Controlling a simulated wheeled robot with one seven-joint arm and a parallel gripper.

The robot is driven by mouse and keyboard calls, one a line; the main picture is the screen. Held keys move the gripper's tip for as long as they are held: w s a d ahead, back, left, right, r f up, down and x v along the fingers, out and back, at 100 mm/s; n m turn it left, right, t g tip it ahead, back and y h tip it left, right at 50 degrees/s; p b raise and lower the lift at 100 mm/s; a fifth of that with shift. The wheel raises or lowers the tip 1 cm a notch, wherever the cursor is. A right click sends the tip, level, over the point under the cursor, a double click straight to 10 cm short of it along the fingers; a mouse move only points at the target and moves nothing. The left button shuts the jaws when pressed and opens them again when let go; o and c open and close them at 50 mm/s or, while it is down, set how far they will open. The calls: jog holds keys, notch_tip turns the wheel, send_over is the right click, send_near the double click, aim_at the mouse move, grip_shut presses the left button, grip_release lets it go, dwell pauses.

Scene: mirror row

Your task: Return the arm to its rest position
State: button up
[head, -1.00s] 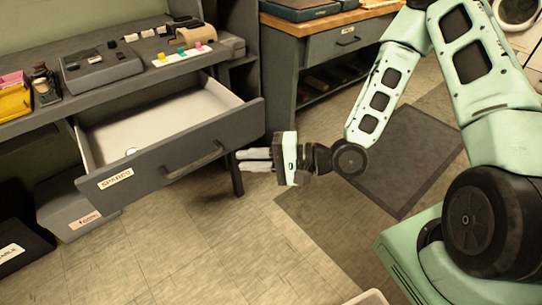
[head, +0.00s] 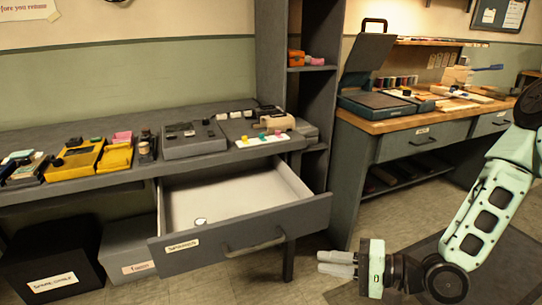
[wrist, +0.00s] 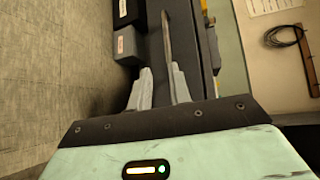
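My gripper (head: 320,262) is at the lower right in the head view, pointing left, in front of the right end of an open drawer (head: 240,237). It is apart from the drawer front as far as I can tell. In the wrist view its two grey fingers (wrist: 161,72) stand apart with nothing between them. My arm (head: 487,215) reaches down from the right edge, bent at a joint just behind the gripper. The drawer holds one small round whitish item (head: 201,221) and is otherwise bare.
A grey desk (head: 225,158) carries yellow and grey devices. A wooden-topped workbench (head: 400,122) stands at right behind my arm. A black bin (head: 50,265) and a grey box (head: 128,250) sit beneath the desk. Floor is open in front of the workbench.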

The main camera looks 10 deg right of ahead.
jog(key=s+a+r+n+g+h, duration=0.3)
jog(key=s+r+n+g+h, duration=0.4)
jog(key=s+r+n+h, duration=0.85)
notch_tip(320, 180, up, 15)
jog(key=s+m+y+p, duration=0.1)
jog(key=y+p, duration=0.1)
jog(key=p, duration=1.5)
jog(key=shift+p, duration=0.4)
